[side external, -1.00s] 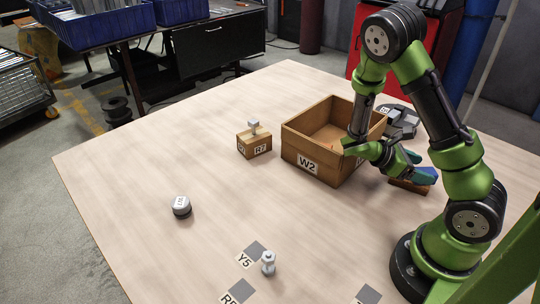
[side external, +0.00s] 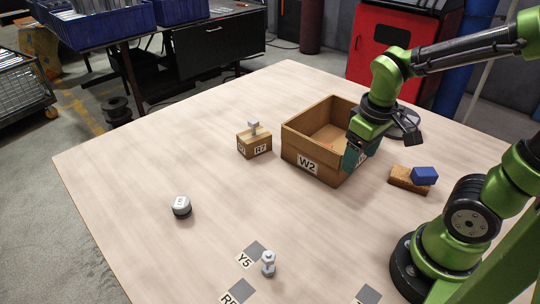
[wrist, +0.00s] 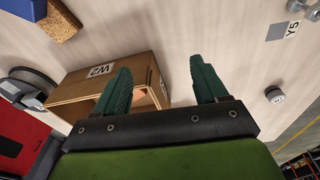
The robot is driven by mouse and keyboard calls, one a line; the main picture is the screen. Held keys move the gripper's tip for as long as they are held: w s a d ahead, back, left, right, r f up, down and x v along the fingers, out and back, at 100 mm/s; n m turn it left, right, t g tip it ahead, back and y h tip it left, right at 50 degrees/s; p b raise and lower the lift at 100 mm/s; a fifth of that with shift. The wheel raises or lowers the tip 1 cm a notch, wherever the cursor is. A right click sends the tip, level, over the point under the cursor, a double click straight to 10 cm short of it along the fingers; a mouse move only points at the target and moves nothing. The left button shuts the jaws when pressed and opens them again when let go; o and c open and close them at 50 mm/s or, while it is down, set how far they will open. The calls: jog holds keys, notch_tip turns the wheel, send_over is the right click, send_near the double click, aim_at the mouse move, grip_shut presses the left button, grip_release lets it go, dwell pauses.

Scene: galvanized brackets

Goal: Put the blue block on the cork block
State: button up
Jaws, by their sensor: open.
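The blue block (side external: 424,176) rests on the right part of the brown cork block (side external: 402,182), on the table right of the wooden box. Both also show at the upper left of the wrist view, the blue block (wrist: 24,8) cut by the frame edge beside the speckled cork (wrist: 62,24). My gripper (side external: 362,154) is left of them, in front of the wooden box's right side in the side view.
The open wooden box W2 (side external: 308,165) stands mid-table. A smaller wooden block R7 (side external: 254,146) with a grey piece on top is left of it. A grey-black knob (side external: 181,206) and a metal bolt-like part (side external: 268,263) stand nearer the front. The left table area is mostly clear.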

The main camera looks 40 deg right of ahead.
jog(key=a+r+m+t+y, duration=0.2)
jog(key=a+r+t, duration=0.3)
jog(key=r, duration=0.4)
jog(key=shift+w+a+r+m+t+y, duration=0.15)
jog(key=shift+a+m+t+y, duration=0.2)
jog(key=shift+a+m, duration=0.3)
